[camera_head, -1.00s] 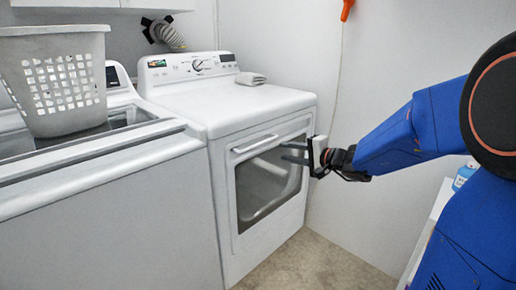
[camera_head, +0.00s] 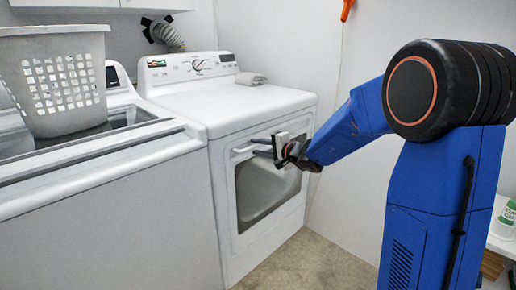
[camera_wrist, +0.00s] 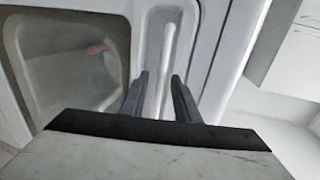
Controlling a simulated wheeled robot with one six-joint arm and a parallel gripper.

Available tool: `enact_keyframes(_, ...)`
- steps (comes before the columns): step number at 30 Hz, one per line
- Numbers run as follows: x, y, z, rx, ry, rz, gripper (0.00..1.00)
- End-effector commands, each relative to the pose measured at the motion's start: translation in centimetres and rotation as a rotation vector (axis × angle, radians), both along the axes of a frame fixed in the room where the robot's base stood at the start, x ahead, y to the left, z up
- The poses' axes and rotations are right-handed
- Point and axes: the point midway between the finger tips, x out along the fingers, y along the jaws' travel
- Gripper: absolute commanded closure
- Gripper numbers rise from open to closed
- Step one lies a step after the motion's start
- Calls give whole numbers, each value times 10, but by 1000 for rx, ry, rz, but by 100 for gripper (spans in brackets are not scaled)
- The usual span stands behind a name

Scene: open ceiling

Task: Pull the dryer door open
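The white dryer (camera_head: 225,115) stands against the wall, and its front door (camera_head: 268,215) with a dark-framed window looks shut. The door handle (camera_head: 240,150) is a pale bar along the door's upper edge; in the wrist view the handle (camera_wrist: 168,50) runs up the picture in a recess. My gripper (camera_head: 256,147) is at the upper part of the door, by the handle. In the wrist view my gripper (camera_wrist: 160,82) is open, with one finger on each side of the handle's line. I cannot tell whether either finger touches it. Part of the handle is hidden by the fingers.
A white washer (camera_head: 105,205) stands left of the dryer, with a laundry basket (camera_head: 60,85) on top. The floor (camera_head: 310,262) before the dryer is clear. A white shelf with a bottle (camera_head: 507,218) is at the right.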

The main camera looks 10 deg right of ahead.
Motion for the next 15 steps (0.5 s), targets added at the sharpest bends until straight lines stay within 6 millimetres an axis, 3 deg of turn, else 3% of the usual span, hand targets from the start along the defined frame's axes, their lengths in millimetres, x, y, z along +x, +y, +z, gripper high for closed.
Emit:
enact_keyframes(9,3,2,-1,0,0,0,71)
enact_keyframes(10,3,2,-1,0,0,0,74)
enact_keyframes(13,2,2,-1,0,0,0,97)
enact_keyframes(15,2,2,-1,0,0,0,100)
